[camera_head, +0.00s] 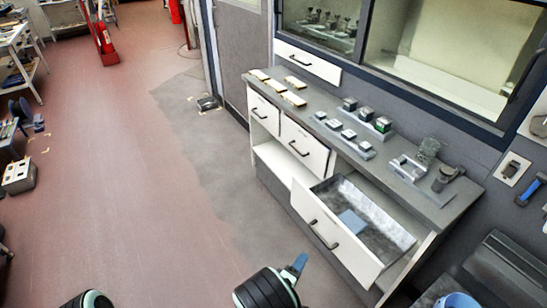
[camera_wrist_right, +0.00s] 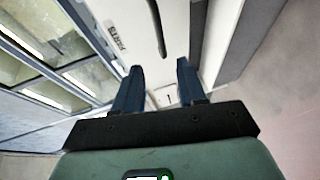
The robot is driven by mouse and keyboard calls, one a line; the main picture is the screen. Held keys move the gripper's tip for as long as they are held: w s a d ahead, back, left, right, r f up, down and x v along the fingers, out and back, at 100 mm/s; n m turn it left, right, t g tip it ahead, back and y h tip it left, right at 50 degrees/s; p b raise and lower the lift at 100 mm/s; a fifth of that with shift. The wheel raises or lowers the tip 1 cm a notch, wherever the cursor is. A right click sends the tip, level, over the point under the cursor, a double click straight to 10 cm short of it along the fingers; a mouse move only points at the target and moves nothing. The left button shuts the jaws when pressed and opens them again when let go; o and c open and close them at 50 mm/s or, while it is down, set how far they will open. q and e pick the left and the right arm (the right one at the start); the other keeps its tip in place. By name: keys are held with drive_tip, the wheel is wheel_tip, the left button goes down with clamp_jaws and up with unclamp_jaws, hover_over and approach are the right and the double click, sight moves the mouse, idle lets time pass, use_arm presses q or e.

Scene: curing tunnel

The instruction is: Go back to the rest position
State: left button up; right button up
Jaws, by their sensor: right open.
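My right gripper (camera_head: 298,263) is at the bottom middle of the head view, in front of the open drawer (camera_head: 312,222) and apart from it. In the right wrist view the same gripper (camera_wrist_right: 160,72) has its two dark blue fingers spread with nothing between them. A white front with a dark handle lies beyond the fingers in that view. A rounded dark part of my left arm (camera_head: 86,300) shows at the bottom left of the head view; its fingers are not visible.
The counter (camera_head: 380,165) carries small blocks and metal fittings. The pulled-out drawer holds a flat blue piece (camera_head: 352,221) and juts into the aisle. A blue-handled tool (camera_head: 528,191) is at the right. The red floor (camera_head: 130,190) to the left is mostly clear.

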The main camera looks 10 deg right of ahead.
drive_tip(key=s+d+f+m+g+y, duration=0.3)
drive_tip(key=s+f+m+g+y, duration=0.4)
drive_tip(key=s+f, duration=0.85)
drive_tip(key=s+a+m+g+y, duration=0.2)
drive_tip(key=s+a+y, duration=0.1)
drive_tip(key=s, duration=0.4)
drive_tip(key=s+a+m+g+y, duration=0.3)
drive_tip(key=s+a+y, duration=0.1)
drive_tip(key=s, duration=0.4)
drive_tip(key=shift+r+g+y+p, duration=0.3)
drive_tip(key=shift+y+p, duration=0.1)
drive_tip(key=shift+y, duration=0.1)
